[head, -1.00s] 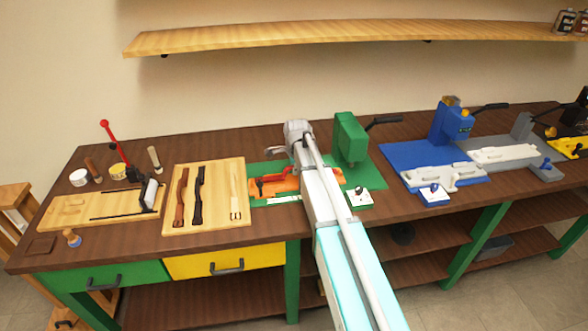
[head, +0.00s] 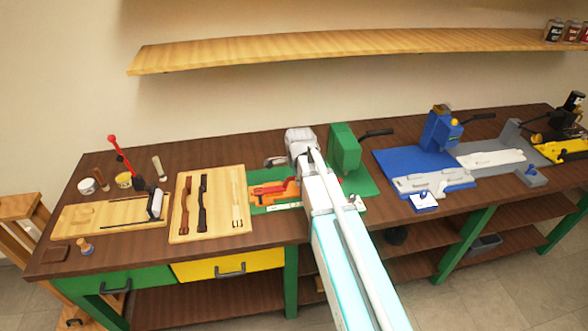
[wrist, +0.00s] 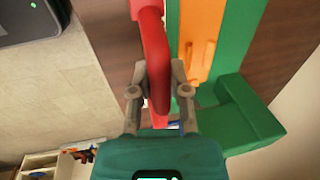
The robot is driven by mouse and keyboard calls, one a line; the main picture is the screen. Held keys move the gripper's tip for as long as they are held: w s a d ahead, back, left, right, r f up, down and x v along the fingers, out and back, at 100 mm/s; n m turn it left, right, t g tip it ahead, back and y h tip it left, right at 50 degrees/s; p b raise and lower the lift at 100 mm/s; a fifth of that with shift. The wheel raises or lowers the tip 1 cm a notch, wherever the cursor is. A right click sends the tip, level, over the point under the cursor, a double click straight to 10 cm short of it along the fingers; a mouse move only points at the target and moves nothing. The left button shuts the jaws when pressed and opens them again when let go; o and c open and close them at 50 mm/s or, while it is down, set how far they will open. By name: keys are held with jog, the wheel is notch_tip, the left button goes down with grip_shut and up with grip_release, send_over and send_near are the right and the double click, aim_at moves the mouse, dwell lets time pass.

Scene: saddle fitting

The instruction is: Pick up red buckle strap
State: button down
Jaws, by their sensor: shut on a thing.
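The red buckle strap (wrist: 155,50) is in the wrist view, large and close to the camera. It runs from the top edge down between the fingers. My gripper (wrist: 157,78) is shut on it, with one finger on each side. In the head view a red strip (head: 268,187) shows over an orange block (head: 275,198) left of my arm. Whether the strap touches anything below it is hard to tell. My arm hides part of that area in the head view.
The green base (head: 262,173) carries the orange block, with a green press (head: 345,148) to the right. A wooden board (head: 240,170) with brown, black and pale straps lies left. A blue station (head: 400,165) stands further right. A shelf (head: 330,45) hangs above.

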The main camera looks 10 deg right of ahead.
jog(key=shift+s+a+r+p, duration=0.1)
jog(key=shift+s+r+p, duration=0.2)
jog(key=shift+s, duration=0.45)
jog(key=shift+s+r+p, duration=0.1)
jog(key=shift+s+r, duration=0.25)
jog(key=shift+s, duration=0.35)
